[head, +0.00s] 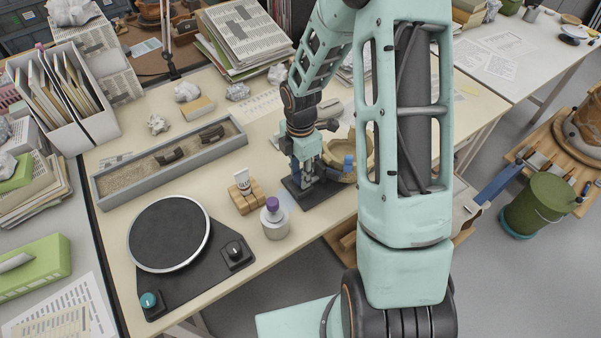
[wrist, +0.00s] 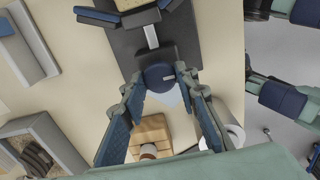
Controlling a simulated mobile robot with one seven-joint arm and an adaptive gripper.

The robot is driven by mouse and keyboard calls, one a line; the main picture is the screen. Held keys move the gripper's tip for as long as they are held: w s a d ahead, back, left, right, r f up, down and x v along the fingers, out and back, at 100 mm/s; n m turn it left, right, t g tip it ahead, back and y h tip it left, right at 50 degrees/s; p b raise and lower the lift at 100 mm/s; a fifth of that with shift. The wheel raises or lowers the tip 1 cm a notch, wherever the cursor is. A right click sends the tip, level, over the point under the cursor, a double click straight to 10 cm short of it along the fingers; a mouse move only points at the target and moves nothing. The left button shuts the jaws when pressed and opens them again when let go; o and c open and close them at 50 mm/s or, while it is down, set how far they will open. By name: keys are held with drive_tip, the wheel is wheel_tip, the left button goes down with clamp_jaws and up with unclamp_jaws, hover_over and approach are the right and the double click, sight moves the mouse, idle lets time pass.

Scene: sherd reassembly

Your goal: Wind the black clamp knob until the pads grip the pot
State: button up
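The black clamp knob (wrist: 160,77) shows in the wrist view as a round dark disc with a pale mark, at the near end of the clamp's screw. My gripper (wrist: 161,82) has its two fingers apart, one on each side of the knob; I cannot tell whether the tips press on it. The clamp's dark base (wrist: 130,46) lies on the table. Blue pads (wrist: 97,16) show at the top of the wrist view. The tan pot (head: 338,160) is partly hidden behind my arm in the head view, where my gripper (head: 306,184) is over the clamp; pad contact is hidden.
Close by stand a wooden block (head: 247,199) with a white tube, and a purple-capped jar (head: 275,222). A turntable (head: 168,235) is at the front left. A long grey sand tray (head: 110,188) holding dark sherds lies behind it. Paper stacks crowd the back.

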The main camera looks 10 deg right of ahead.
drive_tip(key=c, duration=0.3)
